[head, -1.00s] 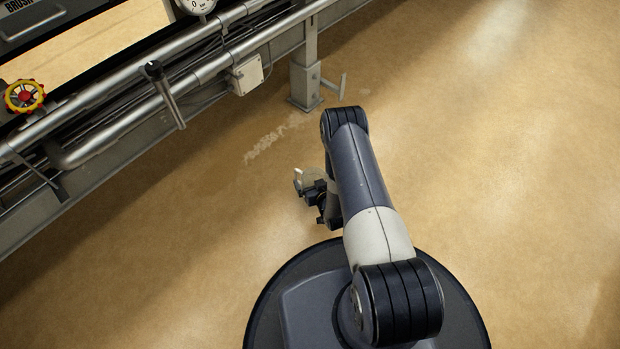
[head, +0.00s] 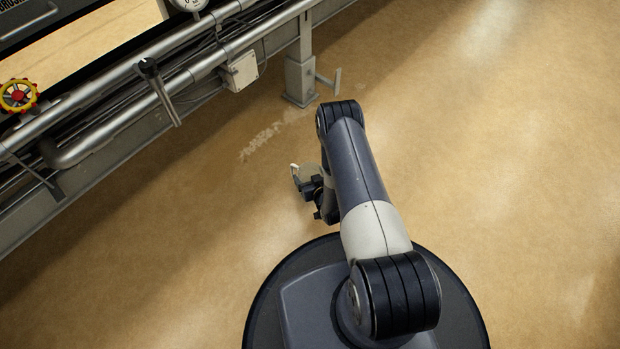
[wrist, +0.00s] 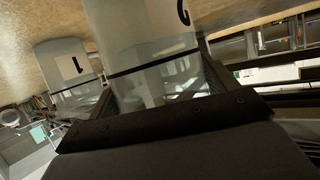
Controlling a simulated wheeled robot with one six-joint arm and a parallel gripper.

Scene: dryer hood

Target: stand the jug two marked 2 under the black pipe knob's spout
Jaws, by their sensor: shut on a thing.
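My gripper (wrist: 158,88) is shut on a clear jug (wrist: 145,60) in the wrist view. The jug's white label (wrist: 172,14) shows part of a curved black mark, cut off by the top edge, so I cannot read the whole number. In the head view my gripper (head: 305,184) and the small, mostly hidden jug are beside my arm, over bare floor. A black-tipped knob (head: 148,66) stands on the pipes at upper left, with a grey tube slanting down from it. The jug is well apart from it, to its lower right.
Another clear jug (wrist: 68,68), its label reading like a 1, appears left of the held one in the wrist view. A red and yellow handwheel (head: 18,96), a grey box (head: 241,72) and a support post (head: 301,78) line the pipe frame. The floor right of it is clear.

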